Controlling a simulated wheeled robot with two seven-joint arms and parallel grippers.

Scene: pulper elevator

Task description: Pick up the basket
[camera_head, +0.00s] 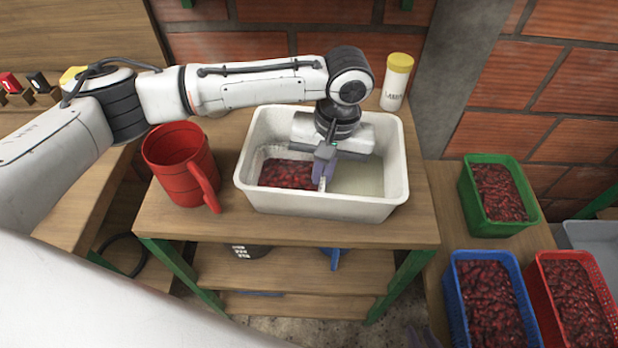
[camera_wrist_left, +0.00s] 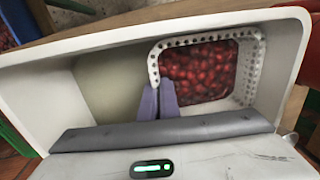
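The basket (camera_wrist_left: 252,67) is white and perforated, holds red coffee cherries (camera_wrist_left: 200,72), and sits in the left part of a white tub (camera_head: 252,185) in the head view. My left gripper (camera_head: 322,178) reaches down into the tub at the basket's right side. In the left wrist view its fingers (camera_wrist_left: 158,102) are close together on the basket's side wall, one inside and one outside. The pinched part of the wall is hidden between them. What look like my right gripper's fingertips (camera_head: 424,338) show at the bottom edge of the head view; their opening is unclear.
A red jug (camera_head: 180,165) stands left of the tub on the wooden table (camera_head: 300,228). A white bottle with a yellow cap (camera_head: 396,82) stands behind it. Green (camera_head: 480,215), blue (camera_head: 462,300) and red (camera_head: 545,300) crates of cherries are at the right. A brick wall is behind.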

